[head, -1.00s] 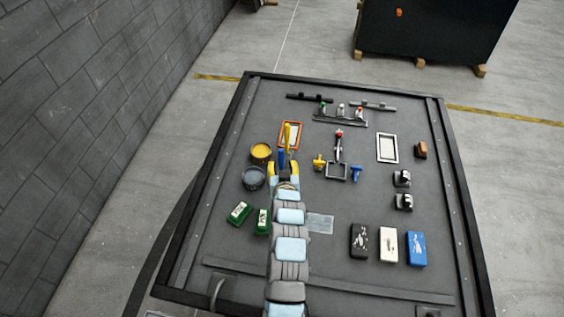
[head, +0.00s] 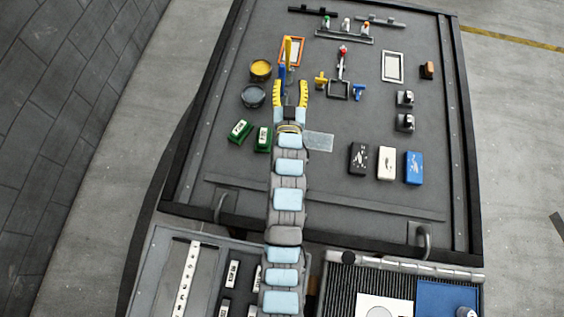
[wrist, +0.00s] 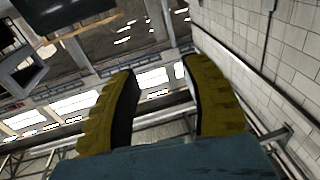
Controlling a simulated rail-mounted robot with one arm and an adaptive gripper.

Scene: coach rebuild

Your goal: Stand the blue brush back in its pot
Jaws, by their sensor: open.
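My gripper (head: 290,90) is open. Its yellow fingers stand apart in the head view, and the wrist view (wrist: 158,75) shows nothing between them. A narrow blue upright piece, which looks like the blue brush (head: 282,76), shows just beyond the left finger. A taller yellow upright piece (head: 288,52) is beside it. Whether the gripper touches either cannot be told, and their lower ends are hard to see. A yellow-topped pot (head: 260,68) and a blue-grey pot (head: 252,96) stand left of the gripper. Which pot is the brush's own cannot be told.
An orange frame (head: 291,50) lies behind the uprights. A yellow T-shaped piece (head: 320,80) and a blue one (head: 359,92) lie to the right. Green boxes (head: 263,139) are left of my arm. Dark, white and blue blocks (head: 414,168) sit at right.

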